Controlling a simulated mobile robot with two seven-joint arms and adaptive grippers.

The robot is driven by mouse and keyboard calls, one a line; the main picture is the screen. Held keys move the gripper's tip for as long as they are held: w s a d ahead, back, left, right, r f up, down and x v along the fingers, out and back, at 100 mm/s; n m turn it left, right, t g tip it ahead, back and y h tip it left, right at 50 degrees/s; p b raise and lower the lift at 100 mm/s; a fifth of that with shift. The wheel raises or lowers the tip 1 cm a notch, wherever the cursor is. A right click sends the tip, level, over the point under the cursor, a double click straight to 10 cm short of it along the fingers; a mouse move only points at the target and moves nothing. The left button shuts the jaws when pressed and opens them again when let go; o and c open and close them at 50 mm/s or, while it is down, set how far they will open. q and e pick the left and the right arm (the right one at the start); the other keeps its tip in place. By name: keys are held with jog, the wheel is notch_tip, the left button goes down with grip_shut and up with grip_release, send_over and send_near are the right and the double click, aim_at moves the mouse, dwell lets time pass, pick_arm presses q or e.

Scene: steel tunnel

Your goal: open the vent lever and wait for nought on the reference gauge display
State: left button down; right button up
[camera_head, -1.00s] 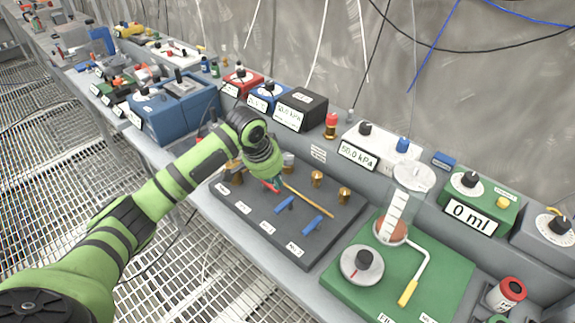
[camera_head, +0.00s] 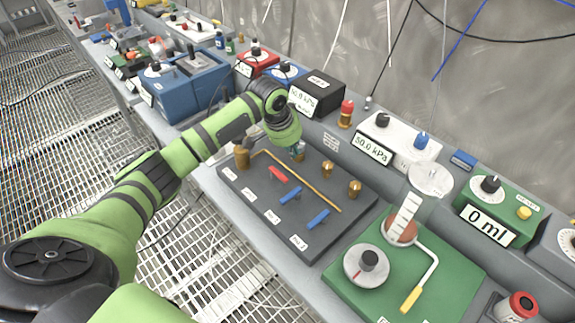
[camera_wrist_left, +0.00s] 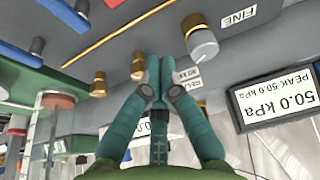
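A dark grey valve board (camera_head: 255,215) carries a red lever (camera_head: 278,174) and two blue levers (camera_head: 290,195) (camera_head: 318,219). The red lever lies at a different angle from the blue ones. Their labels are too small to read, so I cannot tell which is the vent lever. A black box (camera_head: 322,90) bears a display; in the left wrist view this display (camera_wrist_left: 275,98), upside down, reads 50.0 kPa with PEAK 50.0 kPa. My left gripper (camera_wrist_left: 159,62) has its fingers together, beside a grey knob (camera_wrist_left: 202,42) and a brass post (camera_wrist_left: 137,66), behind the red lever. My right gripper is out of view.
A thin yellow rod or pipe (camera_head: 312,190) crosses the board among brass posts (camera_head: 354,187). A white box's display (camera_head: 373,149) reads 50.0 kPa. A green plate (camera_head: 350,285) with a dial and yellow-handled crank lies right. Blue boxes (camera_head: 185,85) stand left.

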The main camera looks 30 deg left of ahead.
aim_at(279, 178)
pick_arm(q)
jog(key=x, duration=0.5)
jog(key=shift+w+d+f+p, duration=0.1)
jog(key=shift+w+f+p, duration=0.05)
jog(key=shift+f+p, duration=0.2)
jog(key=s+p, duration=0.1)
jog(key=s, duration=0.1)
jog(key=s+a+p, duration=0.1)
jog(key=s, duration=0.1)
jog(key=shift+a+p, duration=0.2)
jog(key=shift+p, duration=0.2)
jog(key=shift+w+f, duration=0.1)
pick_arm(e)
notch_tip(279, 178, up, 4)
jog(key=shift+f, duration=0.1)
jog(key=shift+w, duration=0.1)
pick_arm(q)
jog(key=shift+f, duration=0.1)
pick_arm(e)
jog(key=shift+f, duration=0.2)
